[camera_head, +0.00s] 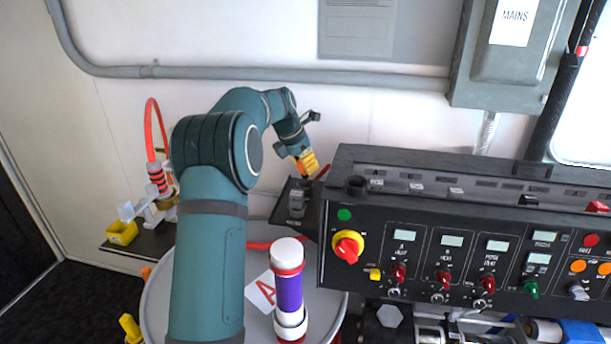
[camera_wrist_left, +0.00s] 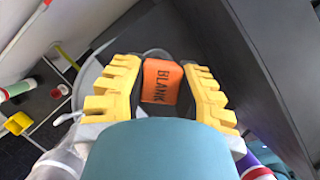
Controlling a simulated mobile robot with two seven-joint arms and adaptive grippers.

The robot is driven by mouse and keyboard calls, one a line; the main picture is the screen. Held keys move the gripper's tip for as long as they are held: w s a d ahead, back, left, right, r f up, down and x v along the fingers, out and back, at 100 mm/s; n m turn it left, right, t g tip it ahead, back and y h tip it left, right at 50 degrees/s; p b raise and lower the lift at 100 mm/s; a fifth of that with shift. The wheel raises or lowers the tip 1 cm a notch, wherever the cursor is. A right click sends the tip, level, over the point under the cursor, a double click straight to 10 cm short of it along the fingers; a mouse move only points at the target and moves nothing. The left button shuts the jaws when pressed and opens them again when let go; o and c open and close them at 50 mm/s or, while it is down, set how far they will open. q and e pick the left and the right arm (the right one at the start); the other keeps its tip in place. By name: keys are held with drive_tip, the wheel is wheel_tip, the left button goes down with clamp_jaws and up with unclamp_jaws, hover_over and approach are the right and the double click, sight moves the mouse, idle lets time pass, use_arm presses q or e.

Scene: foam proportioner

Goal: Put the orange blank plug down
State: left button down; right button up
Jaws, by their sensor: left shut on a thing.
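The orange blank plug (camera_wrist_left: 162,82), marked "BLANK", sits between the yellow fingers of my left gripper (camera_wrist_left: 160,88) in the left wrist view. The fingers are shut on its two sides. In the head view my left gripper (camera_head: 307,163) is at the far end of my left arm, just beyond the left end of the black console. Only a small bit of orange shows by its fingers there, and most of the plug is hidden. My right gripper is in neither view.
The black control console (camera_head: 430,245) fills the right side. A small dark side shelf (camera_head: 310,222) with a grey fitting (camera_head: 296,203) adjoins its left end. A drum (camera_head: 155,300) with a purple cylinder (camera_head: 288,293) stands in front.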

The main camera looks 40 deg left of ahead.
sight(305, 175)
use_arm(q)
drive_tip(key=shift+f, duration=1.6)
drive_tip(key=shift+f, duration=0.2)
drive_tip(key=c, duration=0.8)
unclamp_jaws()
drive_tip(key=v, duration=1.2)
drive_tip(key=shift+r, duration=0.25)
